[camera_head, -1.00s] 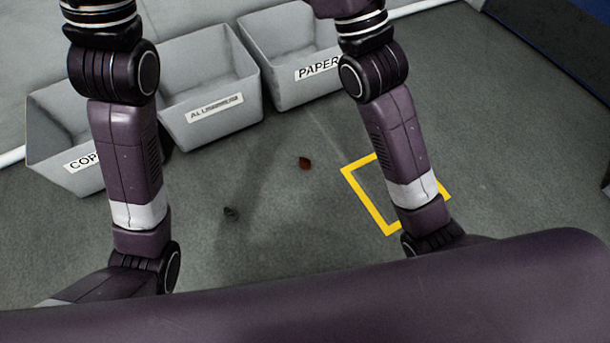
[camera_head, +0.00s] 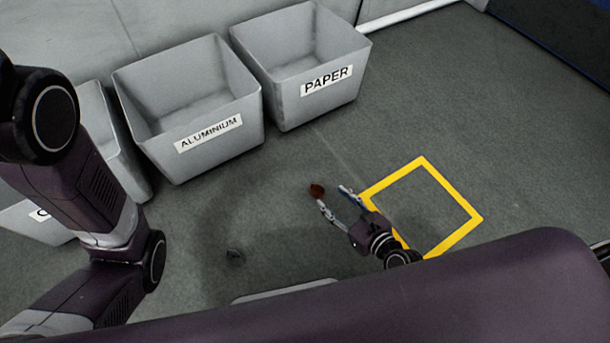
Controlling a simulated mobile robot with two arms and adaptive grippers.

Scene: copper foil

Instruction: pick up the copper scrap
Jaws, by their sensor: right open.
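The copper scrap (camera_head: 317,190) is a small reddish-brown piece on the grey floor, left of the yellow square. My right gripper (camera_head: 336,197) is open, its two fingers pointing up and left in the picture. The tip of its left finger is close to the scrap; I cannot tell whether they touch. My left arm runs down the left side, and its gripper is out of the picture.
Grey bins stand at the back left: the paper bin (camera_head: 345,97), the aluminium bin (camera_head: 180,165), and a third bin (camera_head: 128,170) partly hidden behind my left arm. A yellow square outline (camera_head: 455,188) marks the floor at right. The floor beyond it is clear.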

